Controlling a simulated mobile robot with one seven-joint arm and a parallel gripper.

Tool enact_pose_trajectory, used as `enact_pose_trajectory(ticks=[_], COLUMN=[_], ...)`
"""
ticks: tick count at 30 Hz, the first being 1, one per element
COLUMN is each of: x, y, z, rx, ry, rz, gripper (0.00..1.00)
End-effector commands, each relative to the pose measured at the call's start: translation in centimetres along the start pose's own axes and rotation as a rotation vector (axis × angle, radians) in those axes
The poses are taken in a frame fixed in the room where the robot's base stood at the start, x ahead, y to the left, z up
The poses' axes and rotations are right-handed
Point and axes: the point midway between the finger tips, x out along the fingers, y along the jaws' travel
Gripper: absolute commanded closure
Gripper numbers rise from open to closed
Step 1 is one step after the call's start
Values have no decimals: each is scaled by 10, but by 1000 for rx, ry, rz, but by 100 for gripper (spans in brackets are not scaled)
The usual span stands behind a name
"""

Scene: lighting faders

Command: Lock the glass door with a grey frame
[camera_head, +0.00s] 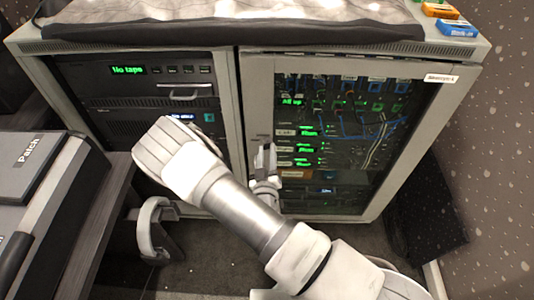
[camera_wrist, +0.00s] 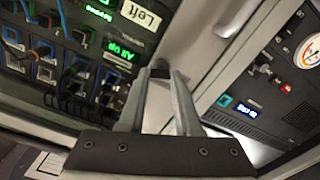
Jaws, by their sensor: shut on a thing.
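The glass door with a grey frame (camera_head: 256,100) is on the right half of the equipment cabinet and looks closed, its frame flush with the cabinet front. Green-lit gear shows through its glass. My gripper (camera_head: 265,160) is at the left upright of this frame, about mid-height. In the wrist view the grey frame (camera_wrist: 188,45) runs diagonally behind my fingers (camera_wrist: 168,78). The fingers are shut on a small dark part (camera_wrist: 159,69) at the frame, mostly hidden between the tips. I cannot tell whether it is a key or a latch, or how it is turned.
The cabinet's left half holds a "No tape" unit (camera_head: 128,70) with a handle. A case marked "Patch" (camera_head: 36,155) stands on the left desk. A dark cloth (camera_head: 230,22) and small orange and blue boxes (camera_head: 457,28) lie on top. Speckled wall is at right.

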Motion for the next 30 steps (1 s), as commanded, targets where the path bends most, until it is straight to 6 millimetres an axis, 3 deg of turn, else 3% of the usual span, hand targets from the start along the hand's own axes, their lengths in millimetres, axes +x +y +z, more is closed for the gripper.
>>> enact_pose_trajectory(ticks=[30], x=[1], y=[-1], z=[0], rx=[-942], ry=[4], rz=[1], gripper=[100])
